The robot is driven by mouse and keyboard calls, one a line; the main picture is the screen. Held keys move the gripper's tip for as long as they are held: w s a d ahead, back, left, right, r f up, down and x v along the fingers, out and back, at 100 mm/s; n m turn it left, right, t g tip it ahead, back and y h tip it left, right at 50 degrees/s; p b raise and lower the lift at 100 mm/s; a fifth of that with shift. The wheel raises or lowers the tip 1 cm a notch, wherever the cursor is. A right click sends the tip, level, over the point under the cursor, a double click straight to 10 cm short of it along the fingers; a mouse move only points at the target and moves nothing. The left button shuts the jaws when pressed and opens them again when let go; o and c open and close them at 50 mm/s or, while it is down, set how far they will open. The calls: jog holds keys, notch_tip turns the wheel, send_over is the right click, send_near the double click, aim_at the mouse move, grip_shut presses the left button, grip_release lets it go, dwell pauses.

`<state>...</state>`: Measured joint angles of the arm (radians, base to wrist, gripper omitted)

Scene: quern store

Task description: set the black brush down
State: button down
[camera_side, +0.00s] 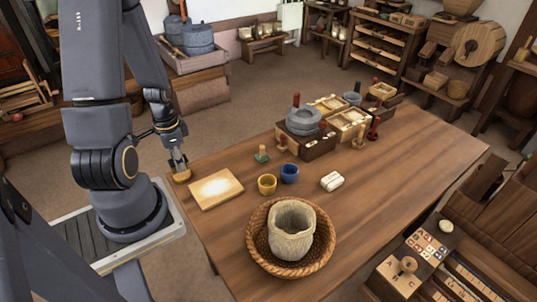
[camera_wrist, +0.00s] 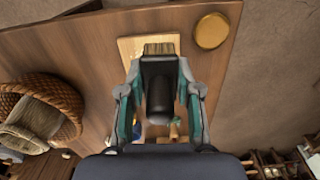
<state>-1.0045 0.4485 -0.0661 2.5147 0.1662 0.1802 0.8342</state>
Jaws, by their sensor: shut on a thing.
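My gripper (camera_side: 178,162) is above the near left corner of the table in the side view. In the wrist view my gripper (camera_wrist: 159,72) is shut on the black brush (camera_wrist: 160,98), with its dark handle between the fingers and pale bristles at the far end. The bristles overlap the pale board in that view; I cannot tell whether they touch it. The brush is too small to make out in the side view. The board (camera_side: 215,188) lies flat with a whitish patch on it; it also shows in the wrist view (camera_wrist: 128,46).
A round wooden dish (camera_side: 182,176) is at the table corner below my gripper. A yellow cup (camera_side: 267,185), a blue cup (camera_side: 289,174) and a white bundle (camera_side: 332,181) stand beyond the board. A wicker basket (camera_side: 256,248) holds a rough pot. The table's right part is clear.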

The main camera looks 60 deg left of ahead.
jog(key=shift+s+a, duration=0.15)
jog(key=shift+s, duration=0.4)
jog(key=w+a+f, duration=0.3)
jog(key=w+a, duration=0.2)
jog(key=w, duration=0.1)
send_over(203, 169)
jog(key=shift+n, duration=0.3)
jog(key=f, duration=0.6)
jog(key=shift+s, duration=0.2)
jog(key=shift+w+a+f, duration=0.1)
jog(key=shift+w+f, duration=0.1)
jog(key=shift+f, duration=1.7)
jog(key=shift+f, duration=0.1)
jog(key=c, duration=0.8)
grip_release()
